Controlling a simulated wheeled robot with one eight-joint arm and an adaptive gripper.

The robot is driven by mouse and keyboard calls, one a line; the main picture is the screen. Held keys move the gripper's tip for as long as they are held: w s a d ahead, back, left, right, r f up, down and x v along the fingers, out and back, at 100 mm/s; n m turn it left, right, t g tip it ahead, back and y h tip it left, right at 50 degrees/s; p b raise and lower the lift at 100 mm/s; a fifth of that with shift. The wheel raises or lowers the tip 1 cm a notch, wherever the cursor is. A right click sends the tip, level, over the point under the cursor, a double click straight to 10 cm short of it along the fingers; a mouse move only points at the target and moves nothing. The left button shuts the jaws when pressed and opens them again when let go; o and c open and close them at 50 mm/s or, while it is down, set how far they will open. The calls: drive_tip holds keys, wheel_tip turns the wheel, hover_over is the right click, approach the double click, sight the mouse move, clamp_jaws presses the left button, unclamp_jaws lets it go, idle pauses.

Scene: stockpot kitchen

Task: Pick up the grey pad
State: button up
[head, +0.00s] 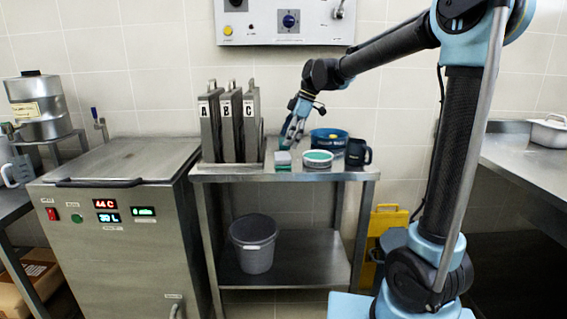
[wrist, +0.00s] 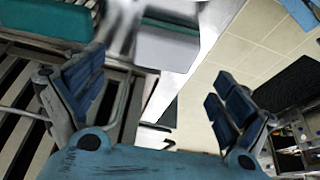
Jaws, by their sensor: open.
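A small grey and green pad (head: 283,160) lies at the front of the steel side table, left of a round white dish with green contents (head: 318,158). In the wrist view a grey pad (wrist: 168,46) with a dark green layer shows at the top, beyond my fingers; I take it for the same pad. My gripper (head: 291,138) points down above the table, behind and above the pad. In the wrist view its fingers (wrist: 155,85) are wide apart, with nothing between them.
Upright panels A, B and C (head: 231,122) stand in a rack left of my gripper. A blue tub (head: 329,136) and a black mug (head: 358,152) stand to its right. A teal item (wrist: 45,22) shows at the wrist view's top left. A grey bucket (head: 254,245) sits on the lower shelf.

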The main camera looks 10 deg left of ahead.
sight(283, 155)
drive_tip(key=shift+s+d+x, duration=0.1)
drive_tip(key=shift+d+x, duration=0.05)
drive_tip(key=shift+x, duration=1.65)
drive_tip(key=shift+s+d+x, duration=0.1)
drive_tip(key=shift+d+x, duration=0.1)
drive_tip(key=shift+x, duration=1.6)
drive_tip(key=shift+f, duration=0.1)
drive_tip(key=shift+c, duration=0.3)
drive_tip(key=c, duration=0.9)
drive_tip(key=shift+c, duration=0.4)
wheel_tip(283, 155, up, 10)
drive_tip(key=shift+r, duration=0.1)
